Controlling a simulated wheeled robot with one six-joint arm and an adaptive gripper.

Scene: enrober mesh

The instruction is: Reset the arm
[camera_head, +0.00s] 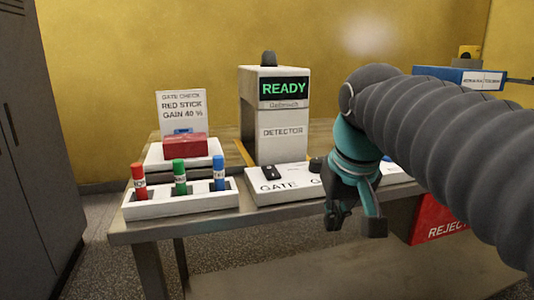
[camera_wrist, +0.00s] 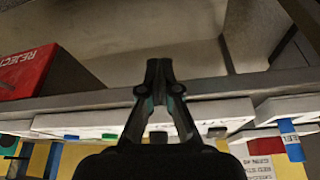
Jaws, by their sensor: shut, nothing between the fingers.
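My gripper (camera_head: 354,222) hangs at the front edge of the table, fingers pointing down, in front of the white control panel (camera_head: 262,197). It covers part of the panel's right side. In the wrist view my gripper (camera_wrist: 159,66) has its fingertips together with nothing between them. My arm reaches in from the right side of the head view and is bent downward at the wrist.
A white rack (camera_head: 152,208) holds a red stick (camera_head: 138,181), a green stick (camera_head: 179,177) and a blue stick (camera_head: 218,173) upright. The detector (camera_head: 281,131) reads READY. A red reject bin (camera_head: 428,222) is below right. Floor in front is clear.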

